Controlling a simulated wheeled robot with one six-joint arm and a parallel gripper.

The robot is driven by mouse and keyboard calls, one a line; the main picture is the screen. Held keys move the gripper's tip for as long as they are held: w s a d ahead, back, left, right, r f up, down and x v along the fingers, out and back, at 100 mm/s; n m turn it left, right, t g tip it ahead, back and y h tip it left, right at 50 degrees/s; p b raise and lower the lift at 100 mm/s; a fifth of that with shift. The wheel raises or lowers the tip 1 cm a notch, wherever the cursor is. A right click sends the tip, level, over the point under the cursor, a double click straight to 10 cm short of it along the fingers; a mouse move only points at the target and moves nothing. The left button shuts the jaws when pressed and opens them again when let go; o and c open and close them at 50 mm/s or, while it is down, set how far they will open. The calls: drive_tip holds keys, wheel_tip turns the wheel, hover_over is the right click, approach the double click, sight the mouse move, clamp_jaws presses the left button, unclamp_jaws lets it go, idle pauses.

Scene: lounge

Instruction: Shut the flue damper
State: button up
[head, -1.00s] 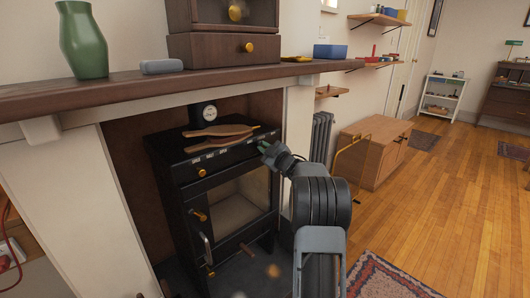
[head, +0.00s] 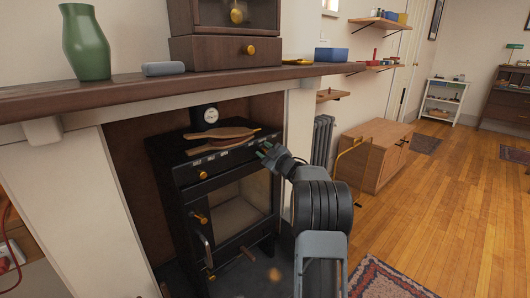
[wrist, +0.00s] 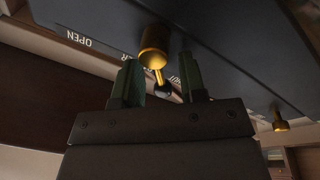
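The black stove (head: 186,225) stands in the fireplace. In the wrist view, a brass knob (wrist: 153,42) sits on its dark panel, with a thin brass stem and black ball tip (wrist: 163,89) reaching towards my gripper (wrist: 161,82). An upside-down OPEN label (wrist: 78,39) is left of the knob; another label is partly hidden by my fingers. My green fingers are apart, one on each side of the ball tip; contact cannot be made out. In the head view, my gripper (head: 267,150) is at the stove's upper right front and hides the damper.
Bellows (head: 222,135) lie on the stove top, with a round gauge (head: 211,115) on the pipe behind. The mantel shelf (head: 130,88) overhangs above. Another brass knob (head: 203,174) is on the stove front's left.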

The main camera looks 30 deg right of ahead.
drive_tip(key=p+v, duration=0.2)
drive_tip(key=v, duration=1.1)
drive_tip(key=shift+s, duration=0.4)
drive_tip(key=a+r+m+g+h+p, duration=0.25)
drive_tip(key=a+r+h+p, duration=0.2)
drive_tip(key=r+p, duration=0.3)
drive_tip(key=a+r+m+g+h+p, duration=0.25)
drive_tip(key=a+r+m+p, duration=0.2)
drive_tip(key=r+p, duration=0.3)
drive_tip(key=s+a+r+m+g+y+p, duration=0.1)
drive_tip(key=s+a+g+p, duration=0.4)
drive_tip(key=s+a, duration=0.5)
drive_tip(key=s+a+r+m+g+y+p, duration=0.1)
drive_tip(key=s+a+r+g+y+p, duration=0.2)
drive_tip(key=s+a+p, duration=0.7)
wheel_tip(320, 180, up, 3)
drive_tip(key=g, duration=0.2)
drive_tip(key=shift+s+a+m+g, duration=0.2)
drive_tip(key=shift+s+m+g, duration=0.05)
drive_tip(key=shift+m+g, duration=0.15)
drive_tip(key=shift+d+r, duration=0.1)
drive_tip(key=shift+d, duration=0.05)
